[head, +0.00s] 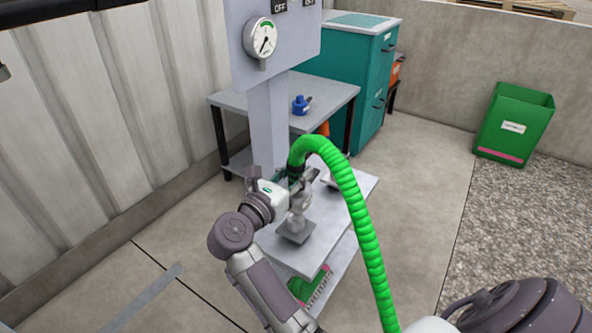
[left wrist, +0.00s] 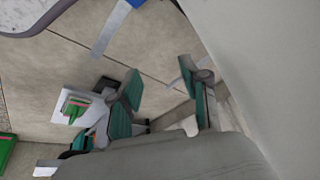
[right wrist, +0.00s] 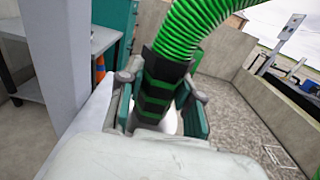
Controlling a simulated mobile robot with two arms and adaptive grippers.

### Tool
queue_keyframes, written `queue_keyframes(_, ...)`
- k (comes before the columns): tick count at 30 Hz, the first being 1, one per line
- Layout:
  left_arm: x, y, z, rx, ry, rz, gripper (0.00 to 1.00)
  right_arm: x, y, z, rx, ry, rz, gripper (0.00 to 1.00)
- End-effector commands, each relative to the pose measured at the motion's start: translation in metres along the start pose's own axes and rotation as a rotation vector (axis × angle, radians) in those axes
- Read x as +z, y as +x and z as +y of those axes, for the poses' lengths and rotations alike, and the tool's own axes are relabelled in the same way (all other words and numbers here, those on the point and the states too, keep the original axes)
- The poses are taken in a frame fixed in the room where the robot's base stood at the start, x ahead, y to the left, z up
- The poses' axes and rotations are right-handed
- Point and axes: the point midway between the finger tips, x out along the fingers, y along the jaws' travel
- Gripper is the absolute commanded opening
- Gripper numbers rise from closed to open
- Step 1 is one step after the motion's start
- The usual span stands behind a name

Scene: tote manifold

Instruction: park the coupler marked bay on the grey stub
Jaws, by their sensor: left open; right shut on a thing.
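The green ribbed hose (head: 362,225) ends in a black coupler with green bands (right wrist: 157,98); its marking is not readable. My right gripper (head: 297,183) is shut on this coupler, which also sits between its fingers in the right wrist view (right wrist: 160,85). A grey stub (head: 297,224) with a square base stands on the pale bench (head: 362,188), just below the gripper. The gripper hides the coupler's lower end, so I cannot tell whether it touches the stub. My left gripper (left wrist: 160,76) is open and empty, seen only in the left wrist view.
A grey column with a gauge (head: 260,38) rises behind the bench. A grey table (head: 335,90) holds a blue fitting (head: 300,105). A teal cabinet (head: 370,75) stands behind, and a green bin (head: 515,125) at right.

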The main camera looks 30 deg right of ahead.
Motion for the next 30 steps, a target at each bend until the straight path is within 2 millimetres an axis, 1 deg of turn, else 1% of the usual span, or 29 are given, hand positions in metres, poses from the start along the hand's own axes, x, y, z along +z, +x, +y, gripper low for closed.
queue_keyframes(1, -0.002, 0.004, 0.0, 0.001, 0.001, 0.015, 0.46, -0.005, 0.0, 0.0, 0.0, 0.0, -0.003, 0.0)
queue_keyframes(4, -0.007, 0.008, 0.001, 0.002, 0.002, 0.044, 0.46, -0.012, 0.0, 0.0, 0.0, -0.001, -0.002, 0.0)
queue_keyframes(9, -0.022, 0.008, 0.004, 0.007, 0.004, 0.109, 0.46, -0.012, 0.0, 0.0, 0.0, 0.001, -0.002, 0.0)
queue_keyframes(30, -0.07, 0.008, 0.009, 0.019, 0.01, 0.342, 0.46, -0.023, 0.0, 0.0, 0.0, 0.001, -0.001, 0.0)
